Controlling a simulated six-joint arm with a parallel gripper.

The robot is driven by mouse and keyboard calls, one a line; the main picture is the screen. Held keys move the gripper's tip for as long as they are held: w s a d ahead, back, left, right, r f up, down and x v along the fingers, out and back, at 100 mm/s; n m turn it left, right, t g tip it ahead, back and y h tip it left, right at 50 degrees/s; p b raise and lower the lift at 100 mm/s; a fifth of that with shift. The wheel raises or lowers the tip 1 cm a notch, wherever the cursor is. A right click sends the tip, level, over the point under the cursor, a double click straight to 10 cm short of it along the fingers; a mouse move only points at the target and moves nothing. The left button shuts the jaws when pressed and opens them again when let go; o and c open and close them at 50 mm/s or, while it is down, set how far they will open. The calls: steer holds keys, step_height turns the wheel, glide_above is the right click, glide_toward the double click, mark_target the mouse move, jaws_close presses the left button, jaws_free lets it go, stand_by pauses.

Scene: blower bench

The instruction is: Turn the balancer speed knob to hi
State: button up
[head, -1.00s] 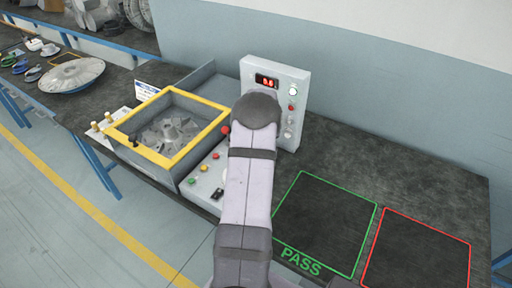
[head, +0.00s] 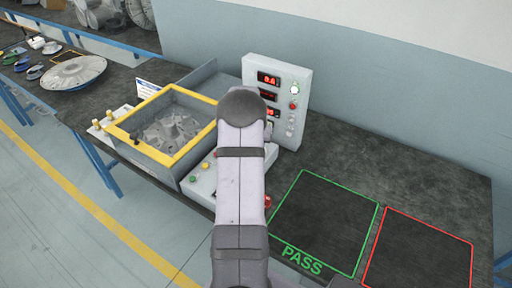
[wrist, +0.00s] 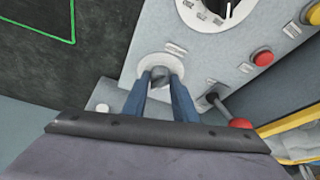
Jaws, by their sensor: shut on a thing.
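In the wrist view my gripper (wrist: 160,80) is shut on a small dark grey knob (wrist: 160,73). The knob stands on a round white plate on the light grey control panel (wrist: 131,62). The fingertips hide most of it, so its pointing direction cannot be told. A white dial with black marks (wrist: 213,13) sits further up, cut off by the picture edge. The labels are too small to read. In the head view my arm hides my gripper and the knob. The balancer (head: 150,150) has a yellow-framed opening with a grey bladed rotor (head: 171,131) inside.
In the wrist view a red-ball lever (wrist: 240,123) is close right of my fingers, with a red button (wrist: 262,57) above. An upright panel with red displays (head: 268,78) stands behind my arm. Green PASS (head: 325,222) and red-outlined (head: 420,252) areas are empty.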

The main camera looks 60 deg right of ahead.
stand_by(0.4)
steer(key=o, duration=1)
steer(key=shift+o, duration=0.2)
steer(key=shift+r, duration=0.1)
steer(key=b+v, duration=0.2)
steer(key=v, duration=0.5)
steer(key=shift+a, duration=0.1)
